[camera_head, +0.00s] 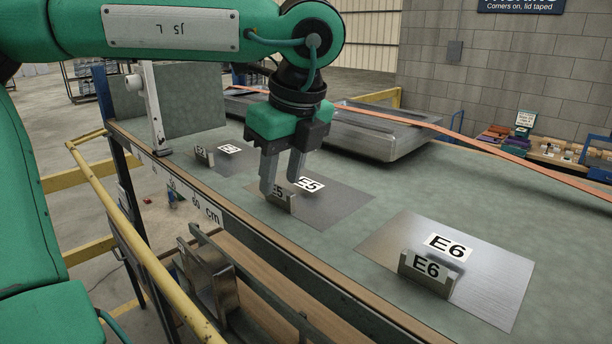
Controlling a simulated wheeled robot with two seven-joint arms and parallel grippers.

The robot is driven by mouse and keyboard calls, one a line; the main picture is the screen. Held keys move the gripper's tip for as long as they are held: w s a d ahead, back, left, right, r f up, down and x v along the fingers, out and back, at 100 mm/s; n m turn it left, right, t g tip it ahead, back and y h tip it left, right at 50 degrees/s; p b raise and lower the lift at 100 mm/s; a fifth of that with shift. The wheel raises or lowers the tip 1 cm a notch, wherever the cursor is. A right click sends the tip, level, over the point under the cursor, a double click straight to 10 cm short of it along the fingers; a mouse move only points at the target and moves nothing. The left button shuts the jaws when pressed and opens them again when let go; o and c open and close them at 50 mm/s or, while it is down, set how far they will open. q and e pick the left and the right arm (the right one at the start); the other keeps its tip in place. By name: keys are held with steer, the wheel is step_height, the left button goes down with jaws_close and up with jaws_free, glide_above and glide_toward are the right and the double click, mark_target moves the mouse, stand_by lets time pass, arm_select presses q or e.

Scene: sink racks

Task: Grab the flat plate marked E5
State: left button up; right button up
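The flat metal plate marked E5 (340,205) lies on the grey-green bench top, with a white E5 label on its far left part. A small metal holder labelled E5 (284,204) stands at its near left edge. My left gripper (282,184) points down over that edge, right at the holder. Its two fingers are apart, and the nearer one covers part of the holder's label. I cannot tell whether the fingers touch the holder or the plate. My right gripper is not in view.
A larger plate marked E6 (489,274) with its own holder (427,272) lies to the right. Another labelled plate (240,158) lies at the back left. A metal sink (385,140) stands behind. A yellow rail (140,250) runs along the near side, beside a metal bracket (218,290).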

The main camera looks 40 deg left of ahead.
arm_select(q)
steer(key=shift+a+f, duration=0.25)
steer(key=shift+f, duration=0.35)
steer(key=shift+s+d, duration=0.1)
steer(key=shift+d, duration=0.05)
steer(key=shift+c, duration=0.8)
jaws_close()
steer(key=shift+r, duration=0.2)
